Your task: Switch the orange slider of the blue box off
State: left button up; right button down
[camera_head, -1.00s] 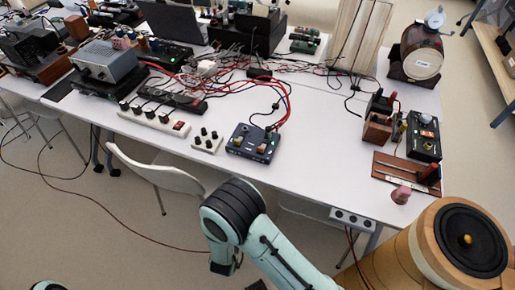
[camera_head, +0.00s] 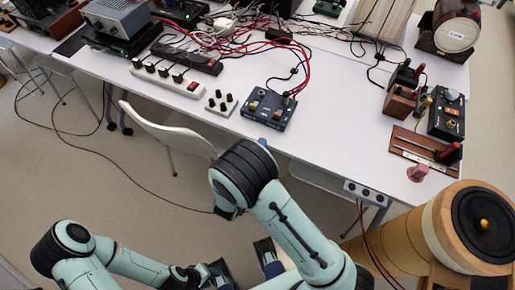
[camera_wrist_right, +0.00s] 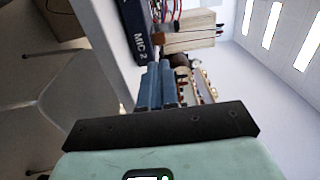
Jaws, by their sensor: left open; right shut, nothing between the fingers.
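The dark blue box (camera_head: 265,110) with knobs and cables stands near the front edge of the white table in the head view. An orange piece (camera_head: 277,115), likely the slider, is on its top; its setting is too small to read. In the right wrist view the box (camera_wrist_right: 127,20) shows a "MIC 2" label, with an orange-brown piece (camera_wrist_right: 158,37) beside it. My right gripper (camera_wrist_right: 159,66) is shut and empty, its tips close to the box; contact cannot be told. In the head view my right wrist hides it. My left gripper (camera_head: 243,264) is open, low in front of the table.
A small knobbed white box (camera_head: 220,103) and a white power strip (camera_head: 168,78) lie left of the blue box. Red and blue cables (camera_head: 300,78) run behind it. A white chair (camera_head: 170,128) stands at the table's front. Bare table lies to the right.

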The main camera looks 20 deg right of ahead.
aim_at(276, 116)
jog(key=x, duration=0.9)
jog(key=shift+w+d+p, duration=0.25)
jog(key=shift+p, duration=0.15)
jog(key=shift+b+x, duration=0.75)
jog(key=shift+x, duration=0.1)
jog(key=shift+w+d, duration=0.2)
jog(key=shift+d, duration=0.1)
jog(key=shift+r, duration=0.1)
